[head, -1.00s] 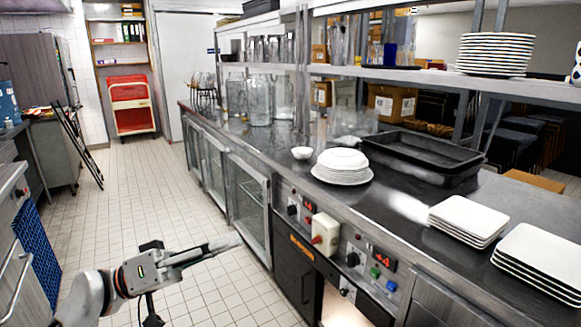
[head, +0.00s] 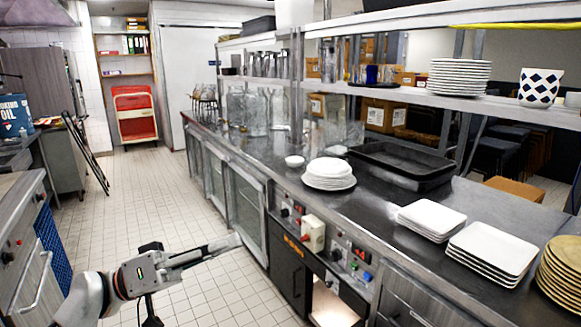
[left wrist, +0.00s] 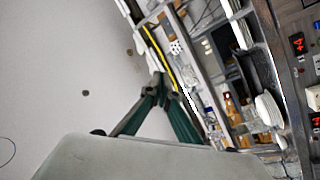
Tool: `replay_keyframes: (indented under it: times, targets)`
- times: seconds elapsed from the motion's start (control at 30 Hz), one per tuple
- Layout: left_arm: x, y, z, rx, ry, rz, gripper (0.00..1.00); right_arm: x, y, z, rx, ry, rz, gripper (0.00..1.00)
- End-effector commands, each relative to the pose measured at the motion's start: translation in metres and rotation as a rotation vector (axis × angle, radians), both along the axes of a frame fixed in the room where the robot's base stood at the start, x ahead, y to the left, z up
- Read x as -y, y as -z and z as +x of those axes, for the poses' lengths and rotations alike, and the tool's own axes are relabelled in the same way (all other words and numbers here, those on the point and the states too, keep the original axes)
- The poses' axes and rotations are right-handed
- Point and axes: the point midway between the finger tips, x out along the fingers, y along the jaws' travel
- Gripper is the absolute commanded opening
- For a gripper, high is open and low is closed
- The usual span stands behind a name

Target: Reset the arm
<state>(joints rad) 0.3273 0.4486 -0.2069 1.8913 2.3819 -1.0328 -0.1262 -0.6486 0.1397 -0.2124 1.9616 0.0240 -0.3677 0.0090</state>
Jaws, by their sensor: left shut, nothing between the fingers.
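My left gripper (head: 232,243) reaches in from the lower left of the head view, over the tiled aisle floor. Its fingers are together and hold nothing. It is apart from the counter front. In the left wrist view the green fingers (left wrist: 160,88) meet at their tips, with ceiling and the shelf rack behind them. My right gripper is in neither view.
A long dark counter (head: 380,210) runs along the right. It bears round plates (head: 329,173), square plates (head: 492,252), a small bowl (head: 294,161) and a black tray (head: 402,160). A shelf (head: 530,110) stands above. A red cart (head: 135,117) is at the back. The aisle floor (head: 140,200) is clear.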

Motion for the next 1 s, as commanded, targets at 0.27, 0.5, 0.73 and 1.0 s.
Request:
replay_keyframes:
  times: [0.27,0.5,0.73,1.0]
  targets:
    - [0.008,0.134,0.017,-0.100,-0.205,0.186,0.00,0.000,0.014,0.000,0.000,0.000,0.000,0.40]
    - [-0.005,0.280,0.008,-0.172,-0.425,0.424,0.00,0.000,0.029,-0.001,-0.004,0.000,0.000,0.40]
    - [-0.033,0.406,-0.034,-0.187,-0.612,0.690,0.00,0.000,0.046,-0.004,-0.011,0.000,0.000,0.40]
    - [-0.068,0.510,-0.115,-0.121,-0.747,1.011,0.00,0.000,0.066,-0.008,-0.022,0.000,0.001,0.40]
